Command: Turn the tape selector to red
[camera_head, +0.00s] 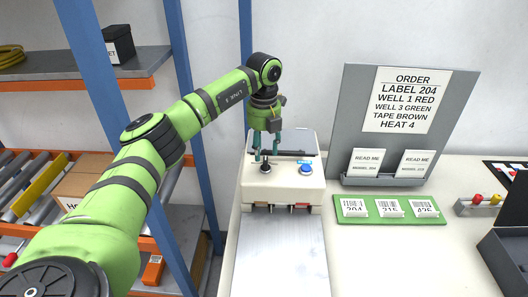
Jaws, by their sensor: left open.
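A cream-coloured machine (285,187) stands on the white bench. On its top are a small black knob (265,168), which looks like the tape selector, and a blue button (306,169) to its right. Small dark and red parts show low on its front. My left gripper (266,153) points down above the machine's top, just behind and above the black knob. Its teal fingers are apart with nothing between them. I cannot tell whether they touch anything, or which way the knob points. My right gripper is not in view.
A grey panel (345,110) with an order sheet (406,100) reading "TAPE BROWN" stands right of the machine. A green label tray (390,218) lies before it. A dark box (508,250) is at the right edge. A blue-posted shelf rack (92,75) is at left.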

